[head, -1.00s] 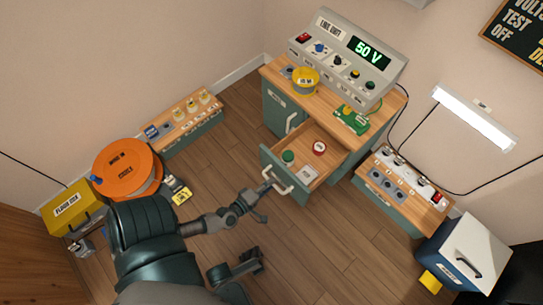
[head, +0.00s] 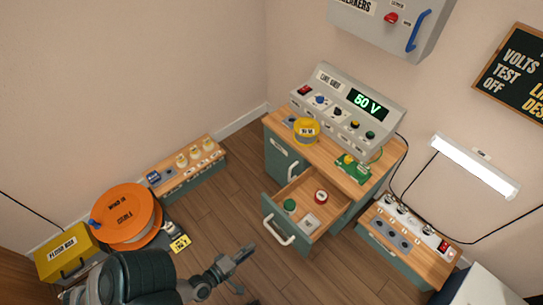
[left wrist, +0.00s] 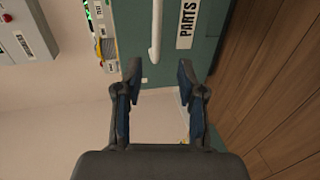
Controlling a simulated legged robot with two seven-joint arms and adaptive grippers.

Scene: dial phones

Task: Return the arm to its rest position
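My left gripper (head: 236,261) is in the lower middle of the head view, in front of the open drawer and apart from its handle (head: 282,230). In the left wrist view its two fingers (left wrist: 159,75) stand apart with nothing between them. Beyond them show a green front with a "PARTS" label (left wrist: 187,24) and a white bar handle (left wrist: 155,30). The drawer (head: 322,229) is pulled out and holds a green round item (head: 290,205), a red round item (head: 320,197) and a pale labelled piece (head: 309,222). My right gripper is not seen in the head view.
The bench carries a console reading 50 V (head: 367,105), a yellow round item (head: 307,129) and a green device (head: 352,168). An orange reel (head: 127,214) and a yellow box (head: 67,254) stand at left. A low socket bench (head: 432,268) stands at right. Floor between is clear.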

